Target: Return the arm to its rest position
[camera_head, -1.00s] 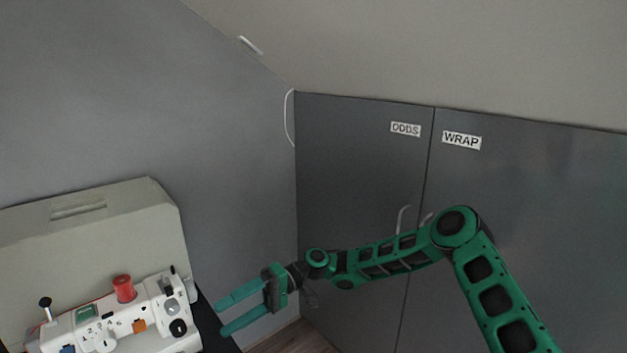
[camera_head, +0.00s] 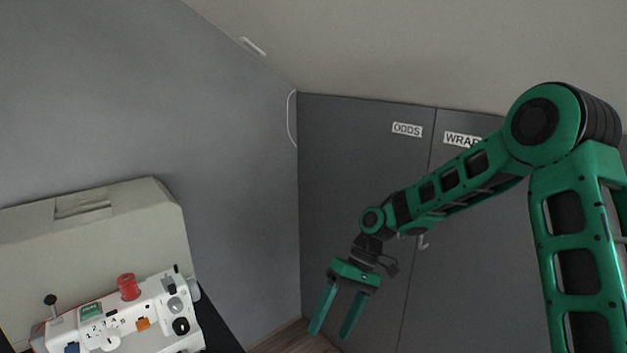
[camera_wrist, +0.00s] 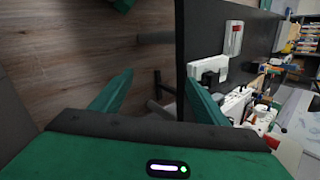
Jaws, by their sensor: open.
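My green arm reaches in from the right in the head view, its elbow raised high in front of the cupboard. My gripper (camera_head: 337,312) hangs at the arm's end, pointing down, with its two green fingers apart and nothing between them. It is to the right of the desk's edge, over open floor. In the wrist view my gripper (camera_wrist: 158,98) is also open and empty, with the wooden floor (camera_wrist: 95,45) beyond it.
A white panel (camera_head: 125,318) with switches, sockets and a red knob stands at lower left before a pale case (camera_head: 100,225). Grey cupboard doors (camera_head: 350,190) labelled ODDS and WRAP stand behind my arm. In the wrist view a dark desk edge (camera_wrist: 190,60) is close on the right.

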